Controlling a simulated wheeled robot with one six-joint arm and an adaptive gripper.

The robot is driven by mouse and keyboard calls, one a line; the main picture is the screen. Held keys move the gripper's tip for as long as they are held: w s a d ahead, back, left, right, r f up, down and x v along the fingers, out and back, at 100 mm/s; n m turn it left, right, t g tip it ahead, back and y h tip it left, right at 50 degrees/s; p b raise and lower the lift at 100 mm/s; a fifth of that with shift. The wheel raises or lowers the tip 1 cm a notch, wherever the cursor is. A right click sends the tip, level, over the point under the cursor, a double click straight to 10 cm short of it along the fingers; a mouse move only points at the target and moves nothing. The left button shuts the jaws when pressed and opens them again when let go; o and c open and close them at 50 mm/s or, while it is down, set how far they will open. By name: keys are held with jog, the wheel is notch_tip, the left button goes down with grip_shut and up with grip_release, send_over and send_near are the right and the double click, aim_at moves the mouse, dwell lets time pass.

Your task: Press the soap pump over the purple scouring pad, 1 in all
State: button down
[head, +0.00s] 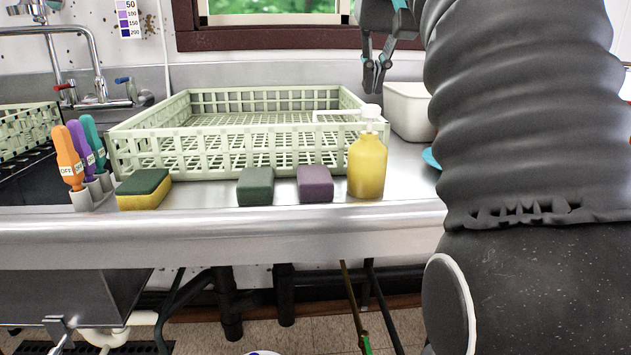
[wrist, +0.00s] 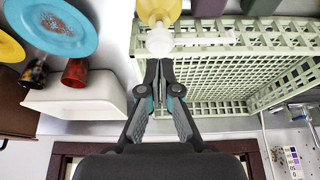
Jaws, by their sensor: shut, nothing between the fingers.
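The yellow soap bottle (head: 367,168) stands upright near the counter's front edge. Its white pump head (head: 370,111) has a long nozzle pointing left, toward the purple scouring pad (head: 315,184), which lies just left of the bottle. My gripper (head: 373,92) points down with its fingers together and empty. In the head view its tips show just above the pump head. In the wrist view the fingertips (wrist: 160,64) lie close to the white pump head (wrist: 160,41), slightly to its far side from the bottle's front; a gap seems to remain.
Left of the purple pad lie a dark green pad (head: 256,186) and a green-and-yellow sponge (head: 144,189). A pale green dish rack (head: 240,150) stands behind them. A white tub (head: 408,112) is at the back right. A blue plate (wrist: 52,25) shows in the wrist view.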

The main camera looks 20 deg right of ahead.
aim_at(371, 105)
jog(key=shift+f, duration=0.2)
dwell(0.5)
jog(key=shift+f+b, duration=1.15)
jog(key=shift+f, duration=0.25)
jog(key=shift+r+p, duration=1.6)
jog(key=shift+p, duration=0.25)
jog(key=shift+r+p, duration=0.3)
jog(key=shift+r, duration=2.65)
